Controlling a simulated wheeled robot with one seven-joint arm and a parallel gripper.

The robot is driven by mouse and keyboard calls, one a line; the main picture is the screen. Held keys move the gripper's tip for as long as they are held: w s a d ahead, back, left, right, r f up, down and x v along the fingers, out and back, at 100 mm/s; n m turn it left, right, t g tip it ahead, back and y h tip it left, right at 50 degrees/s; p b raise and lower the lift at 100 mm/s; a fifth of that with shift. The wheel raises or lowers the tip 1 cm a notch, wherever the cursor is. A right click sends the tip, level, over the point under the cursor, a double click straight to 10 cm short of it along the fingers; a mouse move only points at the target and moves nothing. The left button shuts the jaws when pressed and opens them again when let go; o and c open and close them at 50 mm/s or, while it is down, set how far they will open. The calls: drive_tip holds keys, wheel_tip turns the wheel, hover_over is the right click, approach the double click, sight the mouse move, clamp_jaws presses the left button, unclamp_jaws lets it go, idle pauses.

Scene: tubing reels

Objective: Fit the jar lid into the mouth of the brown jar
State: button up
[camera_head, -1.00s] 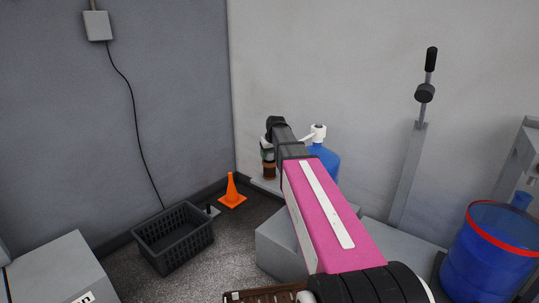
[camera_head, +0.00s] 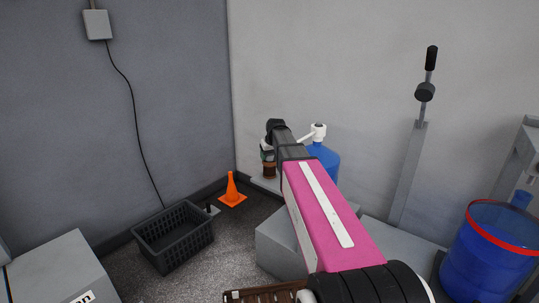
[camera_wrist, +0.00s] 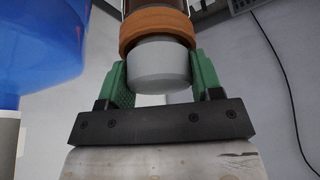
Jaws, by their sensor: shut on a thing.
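My gripper (camera_wrist: 161,78) has green fingers shut on the pale grey jar lid (camera_wrist: 160,65) in the wrist view. The brown jar (camera_wrist: 152,6) is just beyond the lid, with an orange-brown ring (camera_wrist: 158,27) around its end. The lid lines up closely with this ring and overlaps its edge in the picture. I cannot tell whether the lid is inside the mouth or only against it. In the head view the jar (camera_head: 269,171) stands upright below my gripper (camera_head: 266,149), partly hidden by it. The lid is hardly visible there.
A blue water bottle with a white pump (camera_head: 318,131) stands close to the right of my gripper. It also fills the left of the wrist view (camera_wrist: 40,45). An orange cone (camera_head: 231,187) and a black basket (camera_head: 174,238) are on the floor at left. Walls rise behind.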

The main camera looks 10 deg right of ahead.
drive_tip(key=shift+f, duration=0.1)
drive_tip(key=o, duration=1)
drive_tip(key=v, duration=1.1)
